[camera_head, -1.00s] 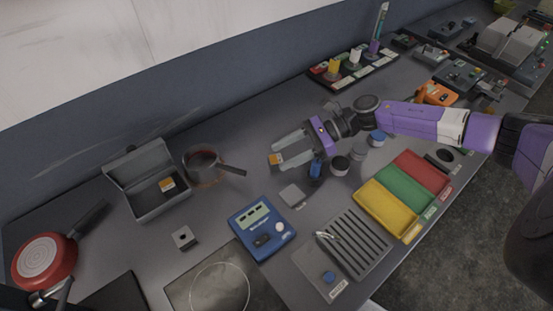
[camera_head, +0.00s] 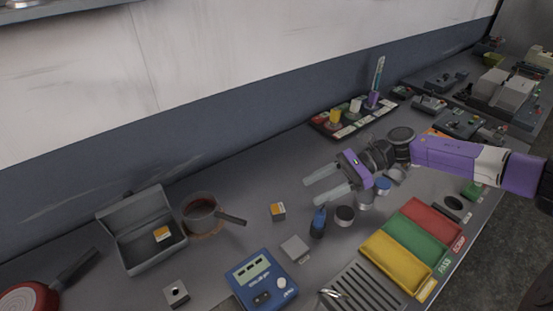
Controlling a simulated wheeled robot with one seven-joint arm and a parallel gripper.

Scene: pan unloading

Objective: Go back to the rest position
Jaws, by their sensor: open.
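My gripper (camera_head: 316,186) is open and empty, held above the table with its two grey fingers pointing left. An orange and white small box (camera_head: 278,211) lies on the table left of the fingers, apart from them. A small pan (camera_head: 201,213) with a dark handle stands further left. A grey open-lidded box (camera_head: 151,250) holds another small orange box (camera_head: 161,234).
A red pan (camera_head: 28,300) is at the lower left. A blue device (camera_head: 262,281) stands in front. Red, green and yellow bins (camera_head: 411,243) sit at the right. A blue bottle (camera_head: 318,222) and small jars are under my gripper. A rack (camera_head: 352,117) stands behind.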

